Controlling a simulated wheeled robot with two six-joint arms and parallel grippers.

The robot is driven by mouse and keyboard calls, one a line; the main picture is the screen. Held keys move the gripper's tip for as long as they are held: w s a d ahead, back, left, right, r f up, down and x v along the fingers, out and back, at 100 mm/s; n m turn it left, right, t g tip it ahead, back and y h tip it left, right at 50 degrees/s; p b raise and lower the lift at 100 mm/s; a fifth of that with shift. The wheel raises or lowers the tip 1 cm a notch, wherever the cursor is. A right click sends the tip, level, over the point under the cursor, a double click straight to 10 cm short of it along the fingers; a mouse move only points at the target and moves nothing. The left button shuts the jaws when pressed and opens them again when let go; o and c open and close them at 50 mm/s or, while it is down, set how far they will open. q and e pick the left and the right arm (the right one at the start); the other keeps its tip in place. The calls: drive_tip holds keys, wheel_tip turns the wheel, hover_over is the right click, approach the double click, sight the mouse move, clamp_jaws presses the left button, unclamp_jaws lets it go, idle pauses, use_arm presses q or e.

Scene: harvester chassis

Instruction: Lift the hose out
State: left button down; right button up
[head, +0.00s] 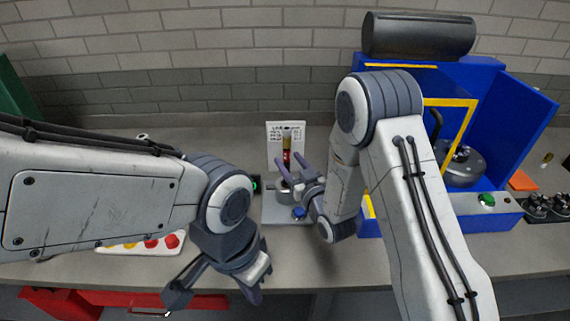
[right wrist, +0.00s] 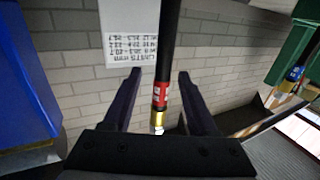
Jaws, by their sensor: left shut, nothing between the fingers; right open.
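The hose (head: 286,157) stands upright in front of a white printed card, above a small grey bench fixture (head: 280,213). In the right wrist view it is a black hose (right wrist: 171,45) with a red band and a brass-coloured end. My right gripper (head: 290,163) is open, its two dark fingers pointing toward the hose. In the right wrist view the hose lies between the fingers (right wrist: 163,98), with a visible gap on each side. My left gripper (head: 254,290) is shut and empty, low at the bench's front edge. My right gripper partly hides the fixture.
A blue machine (head: 495,120) with a yellow-edged opening stands right of my right arm. A white pad with red and yellow buttons (head: 150,243) lies left, below my left arm. A red cabinet (head: 90,301) is below the bench. A brick wall closes the back.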

drive_tip(key=p+x, duration=0.2)
drive_tip(key=x, duration=0.1)
drive_tip(key=shift+w+a+r, duration=0.1)
drive_tip(key=shift+w+a, duration=0.4)
drive_tip(key=shift+w, duration=0.2)
clamp_jaws()
idle(0.9)
